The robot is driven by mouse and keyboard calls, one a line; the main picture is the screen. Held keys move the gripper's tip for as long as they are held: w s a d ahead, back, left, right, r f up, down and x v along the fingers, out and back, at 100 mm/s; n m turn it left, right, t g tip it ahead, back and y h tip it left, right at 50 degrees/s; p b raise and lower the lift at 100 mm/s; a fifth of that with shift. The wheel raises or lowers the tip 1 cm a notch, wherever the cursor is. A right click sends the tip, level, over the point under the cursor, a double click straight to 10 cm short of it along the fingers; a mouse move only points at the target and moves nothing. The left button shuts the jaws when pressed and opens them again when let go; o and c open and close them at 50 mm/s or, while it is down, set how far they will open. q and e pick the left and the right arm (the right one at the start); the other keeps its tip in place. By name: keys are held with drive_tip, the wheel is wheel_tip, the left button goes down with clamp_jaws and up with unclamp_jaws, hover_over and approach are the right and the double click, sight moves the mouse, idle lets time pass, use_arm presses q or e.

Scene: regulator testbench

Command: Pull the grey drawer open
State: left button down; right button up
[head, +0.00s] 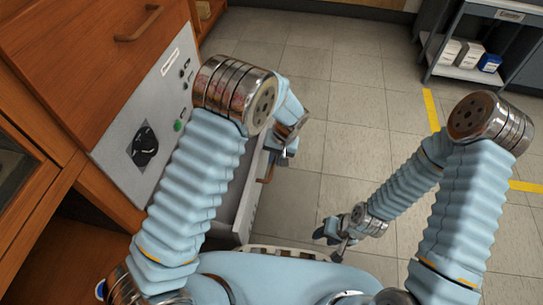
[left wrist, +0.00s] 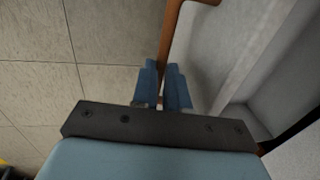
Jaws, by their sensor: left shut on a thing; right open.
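The grey drawer (head: 246,205) stands out from the wooden cabinet, below the grey control panel, with part of its inside showing. Its brown handle (head: 268,171) is on the drawer front. My left gripper (head: 284,153) is at the handle, and its arm hides part of the drawer. In the left wrist view, my left gripper's blue fingers (left wrist: 162,88) are shut on the handle (left wrist: 174,38), beside the grey drawer front (left wrist: 212,48). My right gripper (head: 331,234) is open and empty, low over the floor to the right of the drawer.
The control panel (head: 115,157) has a black dial (head: 144,146) and a green button (head: 179,125). A closed wooden drawer (head: 85,45) is above it. A metal shelf (head: 473,76) with boxes stands at the far right. The tiled floor (head: 340,110) between is clear.

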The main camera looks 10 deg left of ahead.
use_arm(q)
drive_tip(key=c, duration=1.1)
unclamp_jaws()
drive_tip(key=shift+c, duration=0.2)
wheel_tip(320, 180, up, 14)
drive_tip(key=d+p, duration=0.2)
drive_tip(key=shift+d+f, duration=0.2)
drive_tip(key=shift+d, duration=0.15)
drive_tip(key=shift+s, duration=0.15)
